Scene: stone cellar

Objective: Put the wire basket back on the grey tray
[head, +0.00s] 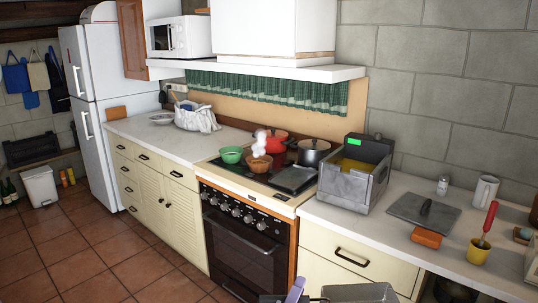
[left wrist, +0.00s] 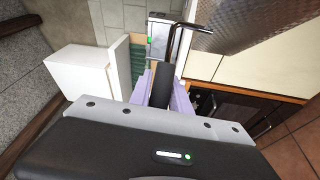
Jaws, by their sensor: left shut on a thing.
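The wire basket (head: 360,292) shows at the bottom edge of the head view, partly cut off. Its mesh (left wrist: 240,25) and bent wire handle frame also show in the left wrist view. My left gripper (head: 296,290), with its lilac fingers, is shut on the basket's dark handle; the fingers (left wrist: 162,88) show around it in the left wrist view. The basket is held in front of the counter, apart from it. A dark grey tray (head: 293,179) lies at the hob's right side, beside the fryer. My right gripper is not in view.
A grey fryer (head: 345,190) with yellow contents and a green display stands right of the tray. Pots (head: 314,152) and bowls, one steaming, stand on the hob. A grey lid (head: 425,212), orange block (head: 426,238) and yellow cup (head: 478,252) are on the right counter.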

